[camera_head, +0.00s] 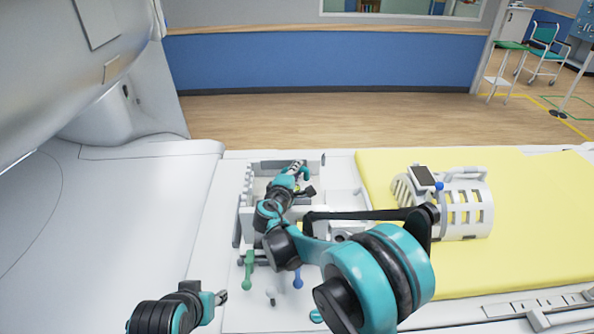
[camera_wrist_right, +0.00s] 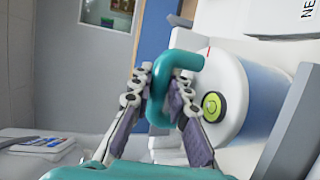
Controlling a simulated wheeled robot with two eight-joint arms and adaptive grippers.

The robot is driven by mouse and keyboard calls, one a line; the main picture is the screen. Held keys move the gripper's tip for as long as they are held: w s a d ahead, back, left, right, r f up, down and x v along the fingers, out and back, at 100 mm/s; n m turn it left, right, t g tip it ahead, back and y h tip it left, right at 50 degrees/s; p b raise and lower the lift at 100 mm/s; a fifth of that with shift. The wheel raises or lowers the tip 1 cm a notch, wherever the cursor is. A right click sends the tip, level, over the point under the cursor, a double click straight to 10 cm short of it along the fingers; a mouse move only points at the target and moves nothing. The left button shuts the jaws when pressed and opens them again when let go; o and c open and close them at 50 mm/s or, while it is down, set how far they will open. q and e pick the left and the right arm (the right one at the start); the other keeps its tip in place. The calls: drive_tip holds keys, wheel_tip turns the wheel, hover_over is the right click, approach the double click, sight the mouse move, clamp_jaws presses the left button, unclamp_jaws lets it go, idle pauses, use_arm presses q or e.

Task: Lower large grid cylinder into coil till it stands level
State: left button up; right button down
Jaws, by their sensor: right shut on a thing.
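In the right wrist view, a cylinder (camera_wrist_right: 245,92) has a white end, a blue side, a teal loop handle (camera_wrist_right: 158,95) and a round green level (camera_wrist_right: 212,106). My right gripper (camera_wrist_right: 165,100) is shut on the handle, a finger on each side. In the head view my right gripper (camera_head: 303,177) is over the grey-white tray at the back; the cylinder cannot be made out there. The white slotted coil (camera_head: 470,205) is on the yellow mat, to the right of and apart from that gripper. My left gripper (camera_head: 219,297) is low at left; its jaw opening is unclear.
The tray (camera_head: 246,205) has raised walls close around my right gripper. Green (camera_head: 248,270) and blue (camera_head: 297,277) pegs stand at its front. The yellow mat (camera_head: 545,235) is clear right of the coil. The large white scanner housing (camera_head: 70,80) fills the left.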

drive_tip(key=shift+f, duration=0.1)
idle(0.3)
drive_tip(key=c, duration=1.4)
unclamp_jaws()
drive_tip(key=shift+o, duration=0.2)
